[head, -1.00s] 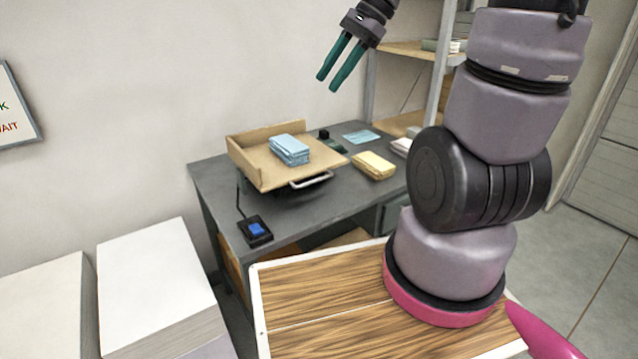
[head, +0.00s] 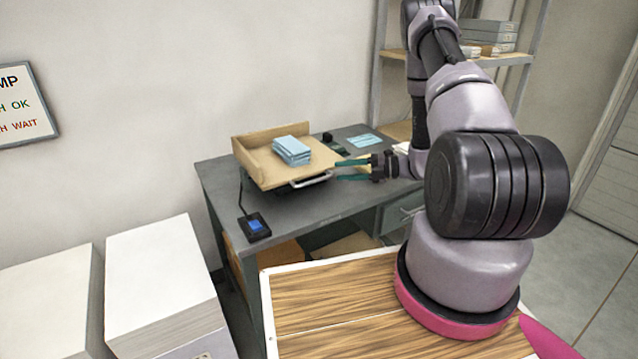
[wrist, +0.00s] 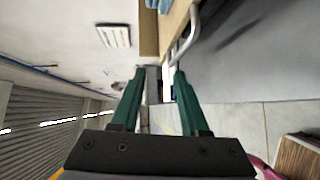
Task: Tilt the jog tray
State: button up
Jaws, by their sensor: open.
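The jog tray (head: 262,172) is a tan wooden tray with raised walls at its left and back, on a dark base on the grey desk. A stack of light blue paper (head: 291,151) lies in it. A pale metal handle (head: 311,180) runs along its front edge; it also shows in the wrist view (wrist: 184,45). My gripper (head: 340,170) is open and empty, with green fingers pointing left, just right of the handle's right end. In the wrist view my gripper (wrist: 157,75) has the tray and handle ahead and above, with nothing between the fingers.
Blue sheets (head: 364,141) lie at the back right. White paper stacks (head: 160,265) stand at the lower left. The desk front is clear.

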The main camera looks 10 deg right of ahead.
aim_at(318, 180)
jog(key=f+m, duration=0.1)
jog(key=d+f+m+t, duration=0.1)
jog(key=f, duration=0.1)
jog(key=shift+s+d+f, duration=0.1)
jog(key=shift+s+f, duration=0.05)
jog(key=shift+f, duration=0.15)
jog(key=x, duration=1)
jog(key=shift+w+a, duration=0.2)
jog(key=shift+w, duration=0.05)
grip_shut()
dwell(0.7)
